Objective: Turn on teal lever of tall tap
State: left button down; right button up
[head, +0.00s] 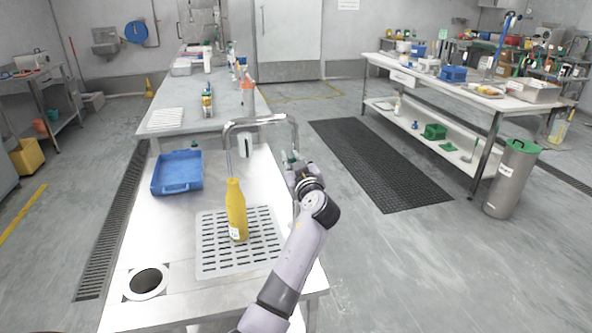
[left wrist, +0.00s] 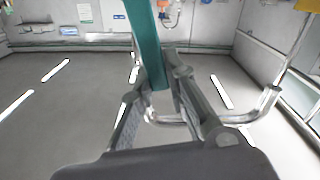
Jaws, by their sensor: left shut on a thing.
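The tall tap (head: 259,122) is a chrome pipe arching over the steel counter. Its spout end comes down near a yellow bottle. The tap's chrome pipe also shows in the left wrist view (left wrist: 266,103). The teal lever (left wrist: 151,45) rises between the fingers in the left wrist view, tilted slightly. My left gripper (head: 292,160) is at the right leg of the tap, shut on the teal lever. In the head view the gripper mostly hides the lever. My right gripper is not in view.
The yellow bottle (head: 236,207) stands upright on a slotted drain plate (head: 211,258). A blue tray (head: 178,187) lies at the counter's left. A round hole (head: 148,281) is at the front left. Bare floor lies right of the counter, with a black mat (head: 378,160) beyond.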

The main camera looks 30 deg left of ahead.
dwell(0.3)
pick_arm(q)
jog(key=c, duration=1.6)
grip_release()
jog(key=shift+o, duration=0.2)
jog(key=v, duration=1.2)
